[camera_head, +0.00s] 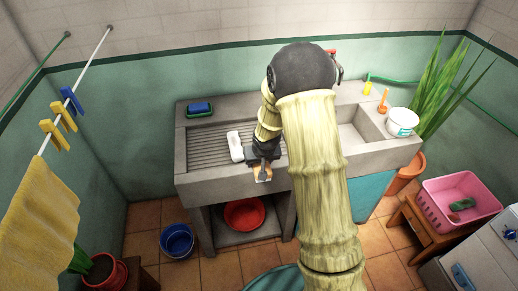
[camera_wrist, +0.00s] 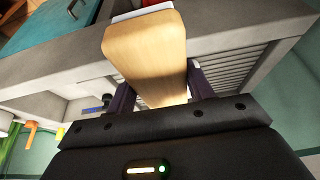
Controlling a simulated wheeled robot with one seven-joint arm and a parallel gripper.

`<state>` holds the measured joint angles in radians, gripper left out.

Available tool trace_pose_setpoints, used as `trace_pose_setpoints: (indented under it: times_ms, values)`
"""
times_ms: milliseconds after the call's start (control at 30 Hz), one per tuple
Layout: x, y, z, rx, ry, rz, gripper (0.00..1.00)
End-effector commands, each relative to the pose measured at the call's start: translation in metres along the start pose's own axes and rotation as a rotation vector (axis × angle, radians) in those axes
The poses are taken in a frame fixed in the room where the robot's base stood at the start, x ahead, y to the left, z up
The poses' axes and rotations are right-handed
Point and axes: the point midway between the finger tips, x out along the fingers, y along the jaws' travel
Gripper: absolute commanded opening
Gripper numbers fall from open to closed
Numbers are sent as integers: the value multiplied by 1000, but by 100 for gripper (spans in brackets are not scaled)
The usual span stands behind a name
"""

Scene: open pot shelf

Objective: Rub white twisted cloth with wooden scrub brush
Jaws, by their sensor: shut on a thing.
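The white twisted cloth (camera_head: 235,146) lies on the ribbed washboard (camera_head: 207,143) of the concrete sink, left of my gripper. My gripper (camera_head: 262,168) is at the front edge of the sink, to the right of the cloth and apart from it. It is shut on the wooden scrub brush (camera_wrist: 146,50), whose pale wooden block fills the middle of the wrist view between the dark fingers. A white strip, seemingly bristles, shows at the block's far end. In the head view the brush is small and partly hidden by my gripper. I cannot make out the cloth in the wrist view.
A blue soap or sponge (camera_head: 199,108) sits on the back ledge. The sink basin (camera_head: 353,134) is right of my arm, with a white tub (camera_head: 402,121), an orange scoop (camera_head: 383,101) and a yellow cup (camera_head: 367,88) beyond. A red basin (camera_head: 244,214) is underneath. The washboard's left part is clear.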

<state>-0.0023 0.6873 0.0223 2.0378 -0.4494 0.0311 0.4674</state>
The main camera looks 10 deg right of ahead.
Motion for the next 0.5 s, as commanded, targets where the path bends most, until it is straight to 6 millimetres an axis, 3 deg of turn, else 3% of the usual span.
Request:
trace_pose_setpoints:
  times_ms: [300,500]
  values:
    - [65,6,60,-6,-1,7,34]
    - [109,9,85,-6,4,7,34]
